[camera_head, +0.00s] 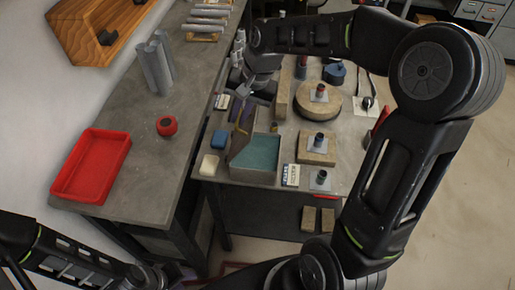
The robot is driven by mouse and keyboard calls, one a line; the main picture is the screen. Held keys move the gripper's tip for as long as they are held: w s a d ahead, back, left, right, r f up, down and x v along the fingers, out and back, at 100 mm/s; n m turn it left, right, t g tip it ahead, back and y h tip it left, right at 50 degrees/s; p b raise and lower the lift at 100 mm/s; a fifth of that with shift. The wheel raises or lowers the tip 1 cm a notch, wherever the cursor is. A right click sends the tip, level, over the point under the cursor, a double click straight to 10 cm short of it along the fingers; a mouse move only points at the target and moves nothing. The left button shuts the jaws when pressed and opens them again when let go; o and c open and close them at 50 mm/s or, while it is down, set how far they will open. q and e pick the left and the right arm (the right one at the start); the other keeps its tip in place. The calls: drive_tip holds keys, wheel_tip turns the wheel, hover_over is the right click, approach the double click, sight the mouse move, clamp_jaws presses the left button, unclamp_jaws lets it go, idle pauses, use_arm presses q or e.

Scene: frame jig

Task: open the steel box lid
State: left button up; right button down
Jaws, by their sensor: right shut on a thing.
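The steel box (252,176) stands near the left front corner of the right-hand table. Its teal inside shows, so it is at least partly uncovered. A raised, tilted grey panel at its left rear looks like the lid (239,140). My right gripper (249,92) is above and behind the box, pointing down. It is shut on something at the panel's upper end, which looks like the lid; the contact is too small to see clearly. My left gripper (168,277) is low at the bottom edge, away from the box; its jaws are unclear.
A red tray (91,166) and a red round object (167,126) are on the left bench. A round wooden disc (318,101) lies behind.

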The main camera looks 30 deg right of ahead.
drive_tip(key=shift+w+a+r, duration=0.2)
drive_tip(key=shift+w+a, duration=0.6)
drive_tip(key=shift+a, duration=0.25)
drive_tip(key=shift+w+a+f, duration=0.15)
drive_tip(key=shift+w+a, duration=0.7)
drive_tip(key=shift+a, duration=0.25)
drive_tip(key=shift+w+a+f, duration=0.2)
drive_tip(key=shift+w+a, duration=0.15)
drive_tip(key=shift+a, duration=0.15)
drive_tip(key=shift+w+a+f, duration=0.15)
drive_tip(key=shift+w+a, duration=0.15)
drive_tip(key=shift+a, duration=0.15)
